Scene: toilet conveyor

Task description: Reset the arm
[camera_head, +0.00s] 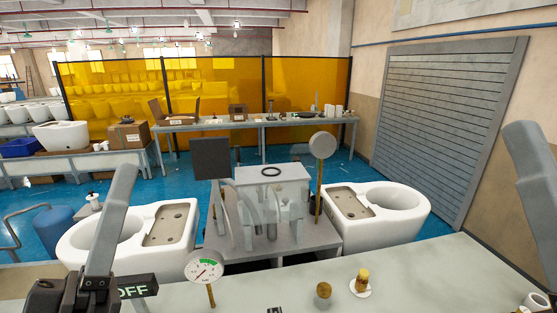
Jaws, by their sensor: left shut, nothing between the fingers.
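My left arm shows at the lower left, with a grey link rising upright in front of the left toilet. My left gripper (78,296) is the dark part at the bottom left corner, partly cut off by the picture edge. It is shut and I see nothing held in it. Only a grey link of my right arm shows at the right edge. My right gripper is out of view.
White toilets stand left (170,226) and right (376,214) of a grey test machine (272,190). A gauge (205,268), an OFF sign (138,287) and brass fittings (361,281) are near the front table (430,285). The table's middle right is mostly clear.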

